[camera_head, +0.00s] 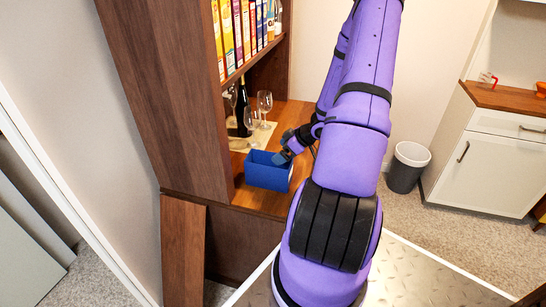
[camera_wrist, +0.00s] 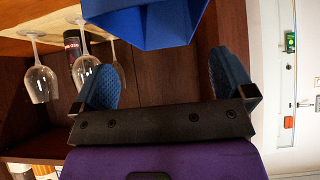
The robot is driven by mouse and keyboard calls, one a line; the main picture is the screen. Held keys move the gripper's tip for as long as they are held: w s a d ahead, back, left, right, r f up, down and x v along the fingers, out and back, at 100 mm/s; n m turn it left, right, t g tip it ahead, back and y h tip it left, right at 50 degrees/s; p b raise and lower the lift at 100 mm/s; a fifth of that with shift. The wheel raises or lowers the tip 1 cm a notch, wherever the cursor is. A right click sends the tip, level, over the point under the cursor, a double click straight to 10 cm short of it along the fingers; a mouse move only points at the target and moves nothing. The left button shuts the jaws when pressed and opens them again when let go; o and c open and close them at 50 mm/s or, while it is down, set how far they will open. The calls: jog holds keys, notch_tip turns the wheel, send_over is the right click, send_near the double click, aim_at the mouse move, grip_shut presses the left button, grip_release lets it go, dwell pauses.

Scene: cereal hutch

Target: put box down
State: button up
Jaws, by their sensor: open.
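The blue open-topped box (camera_head: 266,173) sits on the wooden counter of the hutch (camera_head: 262,200), near its front edge, in the head view. My gripper (camera_head: 287,151) is at the box's upper right side there. In the wrist view the box (camera_wrist: 145,22) fills the top middle, beyond my gripper's fingers (camera_wrist: 165,78). The two blue finger pads are spread wide with nothing between them. The box looks clear of the pads in the wrist view; in the head view I cannot tell whether they touch.
Wine glasses (camera_head: 265,104) and a dark bottle (camera_head: 243,108) stand on a pale mat (camera_head: 262,136) behind the box. Cereal boxes (camera_head: 237,33) fill the shelf above. The hutch's tall side panel (camera_head: 170,80) is left of the box. A grey bin (camera_head: 408,167) stands right.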

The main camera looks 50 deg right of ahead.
jog(key=v, duration=0.4)
jog(key=shift+s+d+r, duration=0.1)
jog(key=shift+s+r, duration=0.05)
jog(key=shift+r, duration=0.25)
jog(key=w+a+r+m+g+h, duration=0.1)
jog(key=w+a+r+h, duration=0.15)
jog(key=r, duration=0.55)
jog(key=w+a+r+m+h, duration=0.1)
jog(key=w+a+r+h, duration=0.2)
jog(key=r, duration=0.5)
jog(key=w+a+r+m+g+h, duration=0.1)
jog(key=a+r+h, duration=0.25)
jog(key=r, duration=0.45)
jog(key=s+a+r+y, duration=0.2)
jog(key=s+a+r, duration=0.3)
jog(key=s+a, duration=0.4)
jog(key=s+a+r+m+g+y, duration=0.1)
jog(key=s+a+r+y, duration=0.2)
jog(key=a, duration=1.3)
jog(key=s+r, duration=0.3)
jog(key=s, duration=0.2)
jog(key=shift+s+m+y, duration=0.3)
jog(key=shift+s, duration=0.1)
